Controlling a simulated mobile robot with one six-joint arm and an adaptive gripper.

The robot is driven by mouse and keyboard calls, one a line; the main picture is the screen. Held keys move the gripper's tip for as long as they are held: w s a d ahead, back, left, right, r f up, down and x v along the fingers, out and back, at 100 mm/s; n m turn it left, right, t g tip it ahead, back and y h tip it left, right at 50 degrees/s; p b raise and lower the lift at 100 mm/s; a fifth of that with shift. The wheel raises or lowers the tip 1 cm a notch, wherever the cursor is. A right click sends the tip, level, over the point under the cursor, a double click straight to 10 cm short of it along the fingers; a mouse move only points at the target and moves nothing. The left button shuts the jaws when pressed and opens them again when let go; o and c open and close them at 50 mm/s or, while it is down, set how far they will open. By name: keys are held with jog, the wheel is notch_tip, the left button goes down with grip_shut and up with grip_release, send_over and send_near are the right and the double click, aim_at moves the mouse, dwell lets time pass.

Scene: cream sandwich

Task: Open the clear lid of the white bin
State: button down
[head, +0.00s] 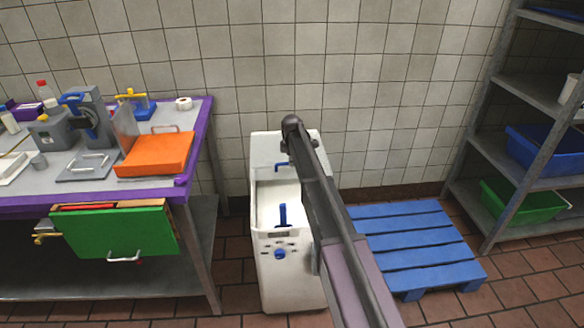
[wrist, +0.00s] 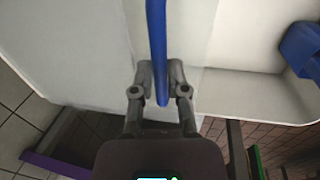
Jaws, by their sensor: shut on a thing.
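The white bin (head: 262,275) stands on the floor in the middle of the head view, against the tiled wall. A blue handle (head: 282,166) shows at its back part, and the same handle appears as a blue bar in the wrist view (wrist: 156,40). My gripper (wrist: 160,76) is shut on this bar, one finger on each side. A pale, faintly see-through panel (wrist: 188,35) beside the bar looks like the clear lid; its edges and angle are hard to tell. In the head view my arm hides the bin's right side and most of my gripper.
A blue lever (head: 283,214) rises inside the bin's front, above a blue knob (head: 280,254). A purple-edged table (head: 195,150) with an open green drawer (head: 120,235) stands left. A blue pallet (head: 415,245) lies right, before grey shelves (head: 490,145).

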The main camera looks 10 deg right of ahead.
dwell(0.3)
jog(key=c, duration=0.7)
grip_release()
jog(key=shift+w, duration=0.1)
jog(key=shift+o, duration=0.2)
jog(key=s, duration=1.6)
notch_tip(320, 180, up, 14)
jog(key=s+p, duration=0.2)
jog(key=p, duration=1.2)
jog(key=s+d+m, duration=0.3)
jog(key=s+m, duration=0.3)
jog(key=s, duration=0.3)
jog(key=shift+m+g, duration=0.4)
jog(key=shift+d+r, duration=0.1)
